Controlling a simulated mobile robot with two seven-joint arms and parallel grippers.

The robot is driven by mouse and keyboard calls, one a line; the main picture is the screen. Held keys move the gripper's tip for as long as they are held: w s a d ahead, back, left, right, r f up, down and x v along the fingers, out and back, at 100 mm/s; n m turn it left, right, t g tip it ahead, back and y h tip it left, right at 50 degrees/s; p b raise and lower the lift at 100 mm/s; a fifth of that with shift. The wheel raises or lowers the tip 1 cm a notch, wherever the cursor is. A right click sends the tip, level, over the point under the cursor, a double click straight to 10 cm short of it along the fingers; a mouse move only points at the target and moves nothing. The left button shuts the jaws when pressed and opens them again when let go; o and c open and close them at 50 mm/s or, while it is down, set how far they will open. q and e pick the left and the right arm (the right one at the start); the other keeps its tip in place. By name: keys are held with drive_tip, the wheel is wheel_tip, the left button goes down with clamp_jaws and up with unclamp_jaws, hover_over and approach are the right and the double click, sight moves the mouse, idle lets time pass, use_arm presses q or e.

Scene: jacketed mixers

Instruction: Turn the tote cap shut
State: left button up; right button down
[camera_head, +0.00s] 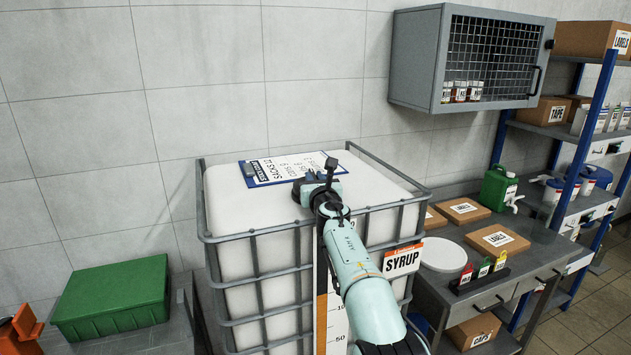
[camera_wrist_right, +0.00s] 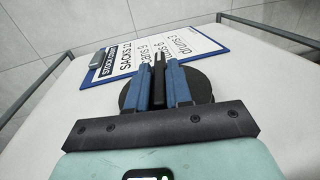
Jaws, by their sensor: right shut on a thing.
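The tote (camera_head: 240,290) is a white tank in a grey metal cage, with an orange-and-white SYRUP label (camera_head: 402,261). Its cap is a dark round disc (camera_wrist_right: 202,84) on the white top, with a black raised grip bar (camera_wrist_right: 159,70) across it. My right gripper (camera_wrist_right: 160,85) is shut on the cap's bar, one blue finger on each side. In the head view my right gripper (camera_head: 318,188) reaches over the tote's front edge and hides most of the cap. My left gripper is not in view.
A blue clipboard with a stock sheet (camera_head: 290,168) lies on the tote top just behind the cap. Cage rails (camera_head: 385,168) edge the top. A green bin (camera_head: 112,295) stands left; a grey bench (camera_head: 440,270) with boxes and a mesh cabinet (camera_head: 480,60) are right.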

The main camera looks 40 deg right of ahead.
drive_tip(key=shift+w+a+r+m+g+h, duration=0.1)
drive_tip(key=shift+m+g+h, duration=0.25)
drive_tip(key=shift+h, duration=0.2)
drive_tip(key=shift+w+a+m+g+h, duration=0.1)
drive_tip(key=shift+m+g+h, duration=0.15)
drive_tip(key=shift+m+h, duration=0.25)
drive_tip(key=m+g+h+p, duration=0.1)
drive_tip(key=g, duration=0.1)
drive_tip(key=m+g+h+p, duration=0.3)
drive_tip(key=m+h, duration=0.1)
drive_tip(key=shift+w+a+r+g, duration=0.2)
drive_tip(key=shift+w+g, duration=0.1)
drive_tip(key=shift+g, duration=0.1)
drive_tip(key=shift+m+g+h+p, duration=0.25)
drive_tip(key=shift+g+h+p, duration=0.05)
drive_tip(key=shift+g+h, duration=0.15)
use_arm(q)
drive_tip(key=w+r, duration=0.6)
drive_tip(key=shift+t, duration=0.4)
use_arm(e)
drive_tip(key=shift+f+m+g+h, duration=0.1)
drive_tip(key=shift+m+g+h, duration=0.2)
drive_tip(key=shift+m+g, duration=0.3)
drive_tip(key=shift+f+g, duration=0.2)
drive_tip(key=shift+g, duration=0.25)
drive_tip(key=c, duration=1.1)
unclamp_jaws()
drive_tip(key=shift+c, duration=0.2)
